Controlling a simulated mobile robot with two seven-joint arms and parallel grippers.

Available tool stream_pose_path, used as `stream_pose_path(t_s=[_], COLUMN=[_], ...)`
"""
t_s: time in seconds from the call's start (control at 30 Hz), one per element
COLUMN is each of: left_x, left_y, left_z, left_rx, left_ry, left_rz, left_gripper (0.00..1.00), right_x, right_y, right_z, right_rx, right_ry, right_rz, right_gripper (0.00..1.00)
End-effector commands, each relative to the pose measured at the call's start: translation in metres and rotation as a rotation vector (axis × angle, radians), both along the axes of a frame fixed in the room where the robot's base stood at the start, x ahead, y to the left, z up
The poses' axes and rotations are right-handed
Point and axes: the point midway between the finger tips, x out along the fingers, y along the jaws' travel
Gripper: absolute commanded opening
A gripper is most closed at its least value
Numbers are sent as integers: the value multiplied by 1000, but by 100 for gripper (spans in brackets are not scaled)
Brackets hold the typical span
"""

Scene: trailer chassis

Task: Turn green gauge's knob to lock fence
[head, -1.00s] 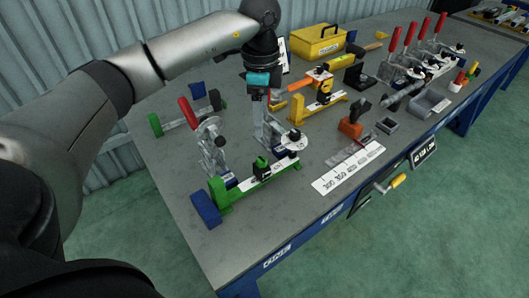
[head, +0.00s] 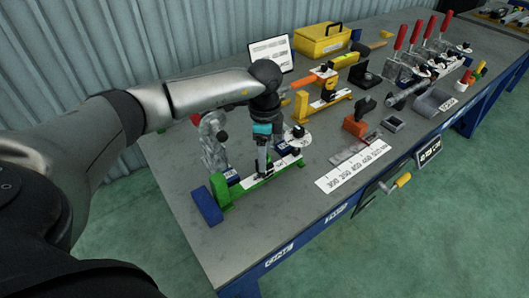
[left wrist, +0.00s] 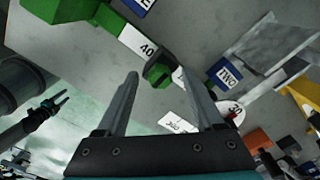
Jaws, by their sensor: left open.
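The green gauge (head: 222,190) lies on the workbench, with a white scale strip along its beam. Its dark knob and green fence are mostly hidden behind my left gripper (head: 263,168) in the head view. In the left wrist view the green-and-black knob and fence piece (left wrist: 158,70) shows ahead, between the open fingertips of the left gripper (left wrist: 160,80). Whether the fingers touch it cannot be told. A dark two-pronged gripper, apparently my right one (left wrist: 50,112), shows small at the left of the left wrist view.
A blue block (head: 207,207) sits at the gauge's near end. A metal clamp (head: 213,140) stands behind it. The near bench surface is clear.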

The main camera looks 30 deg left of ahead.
Motion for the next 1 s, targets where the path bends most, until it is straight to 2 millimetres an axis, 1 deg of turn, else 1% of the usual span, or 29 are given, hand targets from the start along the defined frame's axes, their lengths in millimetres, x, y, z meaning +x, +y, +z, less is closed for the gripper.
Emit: stream_pose_path(t_s=[0.07, 0.67, 1.0], left_x=[0, 0, 0], left_y=[0, 0, 0], left_z=[0, 1, 1], left_rx=[0, 0, 0], left_ry=[0, 0, 0], left_rz=[0, 0, -10], left_gripper=[68, 1, 0], right_x=[-1, -4, -4], right_y=[0, 0, 0], right_z=[0, 0, 0], right_rx=[0, 0, -1], right_ry=[1, 7, 8], right_rz=[0, -1, -1], right_gripper=[50, 50, 50])
